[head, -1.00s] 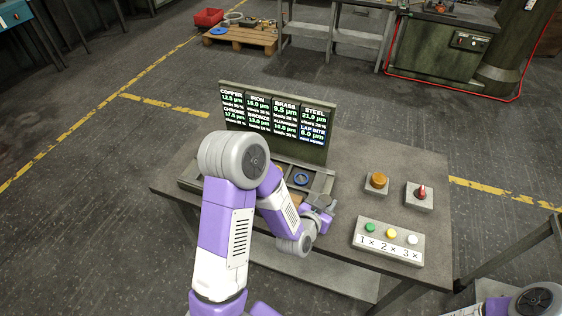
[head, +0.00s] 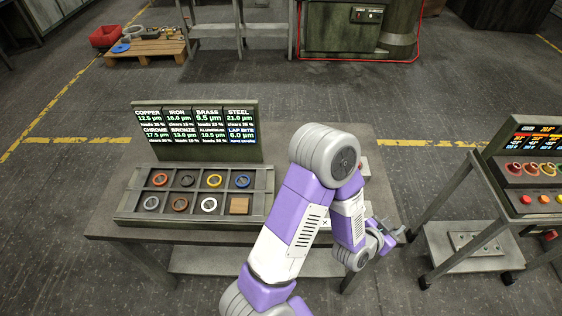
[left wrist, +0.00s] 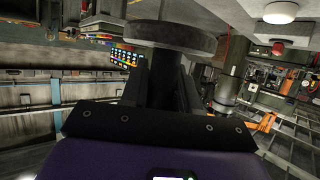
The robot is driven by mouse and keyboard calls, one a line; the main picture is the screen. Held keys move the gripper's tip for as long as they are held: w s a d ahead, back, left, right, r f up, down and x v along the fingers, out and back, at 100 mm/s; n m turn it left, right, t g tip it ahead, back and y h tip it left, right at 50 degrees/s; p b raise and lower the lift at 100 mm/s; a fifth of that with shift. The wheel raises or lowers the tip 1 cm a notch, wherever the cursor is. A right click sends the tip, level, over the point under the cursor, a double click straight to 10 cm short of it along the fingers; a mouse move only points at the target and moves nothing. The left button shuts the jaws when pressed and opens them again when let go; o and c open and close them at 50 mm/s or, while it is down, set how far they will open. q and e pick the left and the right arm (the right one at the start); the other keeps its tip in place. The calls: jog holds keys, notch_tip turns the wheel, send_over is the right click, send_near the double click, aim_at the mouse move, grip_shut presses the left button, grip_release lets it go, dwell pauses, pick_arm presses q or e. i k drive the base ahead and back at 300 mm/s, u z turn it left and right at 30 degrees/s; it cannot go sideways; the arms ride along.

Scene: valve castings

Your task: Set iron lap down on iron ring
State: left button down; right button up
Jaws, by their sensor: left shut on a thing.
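My left gripper (head: 398,236) is off the right end of the table in the head view. In the left wrist view it is shut on a thick dark grey disc, the iron lap (left wrist: 172,37), seen edge-on at the fingertips. The disc is hard to make out in the head view. A dark ring, which fits the iron ring (head: 187,181), lies in the second compartment of the tray's back row. The lap is well to the right of that ring and apart from it. My right gripper is not in view.
My left arm hides the table's right part. A cart with a knobbed panel (head: 530,185) stands at the right.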

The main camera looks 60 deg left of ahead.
aim_at(187, 179)
jog(key=k, duration=1.1)
jog(key=u, duration=1.45)
jog(key=i, duration=1)
jog(key=z, duration=0.05)
